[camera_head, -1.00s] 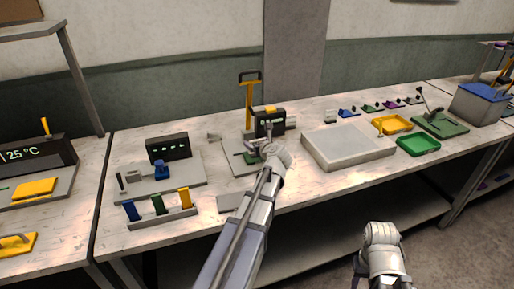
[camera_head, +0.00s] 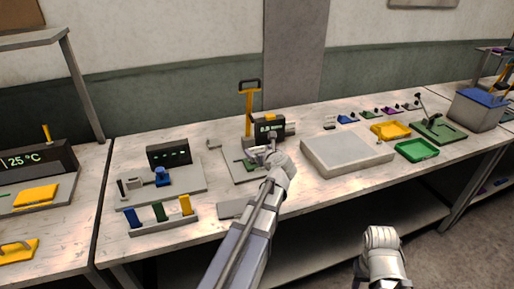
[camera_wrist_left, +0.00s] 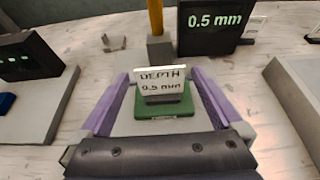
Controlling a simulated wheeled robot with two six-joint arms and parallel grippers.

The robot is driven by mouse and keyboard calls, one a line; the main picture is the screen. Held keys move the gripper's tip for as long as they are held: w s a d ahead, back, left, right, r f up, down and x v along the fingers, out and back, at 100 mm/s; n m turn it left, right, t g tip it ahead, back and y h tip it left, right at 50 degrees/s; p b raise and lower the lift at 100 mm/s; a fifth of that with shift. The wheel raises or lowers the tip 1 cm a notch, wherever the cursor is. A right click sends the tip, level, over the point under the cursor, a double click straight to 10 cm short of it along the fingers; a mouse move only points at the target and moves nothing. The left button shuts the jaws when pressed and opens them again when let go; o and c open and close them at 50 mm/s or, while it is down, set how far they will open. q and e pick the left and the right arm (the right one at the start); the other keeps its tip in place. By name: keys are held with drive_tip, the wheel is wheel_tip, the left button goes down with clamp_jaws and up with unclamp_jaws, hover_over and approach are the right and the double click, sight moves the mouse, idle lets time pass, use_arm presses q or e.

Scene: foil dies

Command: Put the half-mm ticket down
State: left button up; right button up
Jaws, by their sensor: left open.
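The half-mm ticket (camera_wrist_left: 160,82) is a small white card printed "DEPTH 0.5 mm". In the left wrist view it stands upright on a green block (camera_wrist_left: 172,112), with a dark strip at its foot. My left gripper (camera_wrist_left: 158,98) is open, its purple fingers on either side of the ticket and block, with gaps visible. In the head view my left gripper (camera_head: 268,148) is over the grey plate (camera_head: 237,172), beside the green block (camera_head: 249,164); the ticket is hard to make out there. My right arm shows at the bottom; its fingers are not visible.
A dark display (camera_wrist_left: 210,25) reading "0.5 mm" stands behind the ticket, next to a yellow post (camera_head: 249,108). A second display (camera_head: 168,153) and a rack of coloured tags (camera_head: 162,218) are left. A grey slab (camera_head: 346,153), yellow tray (camera_head: 391,131) and green tray (camera_head: 417,150) are right.

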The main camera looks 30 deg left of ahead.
use_arm(q)
drive_tip(key=p+v, duration=0.2)
drive_tip(key=v, duration=0.6)
drive_tip(key=shift+s+d+r+p, duration=0.2)
drive_tip(key=shift+d+p, duration=0.05)
drive_tip(key=shift+p, duration=0.05)
